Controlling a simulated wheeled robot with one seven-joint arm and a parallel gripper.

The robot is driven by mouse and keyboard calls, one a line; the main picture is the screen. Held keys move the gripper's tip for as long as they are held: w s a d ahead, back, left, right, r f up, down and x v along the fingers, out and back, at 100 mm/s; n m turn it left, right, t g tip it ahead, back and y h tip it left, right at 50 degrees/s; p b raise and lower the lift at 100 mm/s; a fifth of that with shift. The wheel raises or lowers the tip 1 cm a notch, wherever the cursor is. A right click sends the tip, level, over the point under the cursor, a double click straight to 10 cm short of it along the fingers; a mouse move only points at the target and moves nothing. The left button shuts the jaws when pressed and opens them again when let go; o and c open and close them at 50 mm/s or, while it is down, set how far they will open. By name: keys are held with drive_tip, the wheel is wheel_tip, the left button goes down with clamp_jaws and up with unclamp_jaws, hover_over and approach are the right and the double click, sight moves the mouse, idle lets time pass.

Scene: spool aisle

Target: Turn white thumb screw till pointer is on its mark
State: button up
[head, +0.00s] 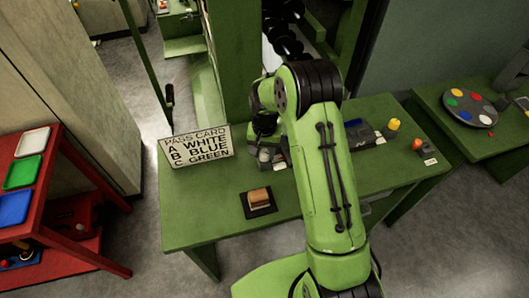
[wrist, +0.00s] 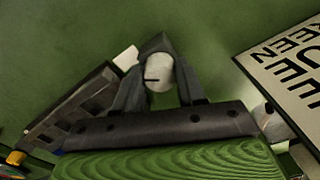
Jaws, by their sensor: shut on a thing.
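A pale, round knob, seemingly the white thumb screw (wrist: 158,68), sits between my fingertips in the wrist view, with a short dark line on its face. My gripper (wrist: 158,85) is shut on it from both sides. In the head view my gripper (head: 266,150) is at the green bench, just right of the pass card, and my arm hides much of that spot. I cannot make out the pointer or its mark for certain in either view.
The pass card (head: 196,146) stands close left of my gripper, reading A white, B blue, C green. A brown block (head: 259,197) sits on a black pad in front. Yellow (head: 394,124) and orange (head: 418,144) knobs stand right of my arm. A red rack (head: 62,150) is at left.

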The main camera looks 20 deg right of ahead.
sight(264, 152)
drive_tip(key=m+b, duration=0.1)
drive_tip(key=m, duration=0.4)
drive_tip(key=shift+m, duration=0.3)
drive_tip(key=m+b, duration=0.1)
drive_tip(key=m, duration=0.3)
drive_tip(key=shift+m, duration=0.7)
drive_tip(key=o, duration=1.1)
drive_tip(key=shift+c, duration=0.2)
drive_tip(key=shift+r, duration=0.15)
wheel_tip(264, 152, up, 16)
drive_tip(key=p, duration=0.2)
drive_tip(key=shift+f, duration=0.2)
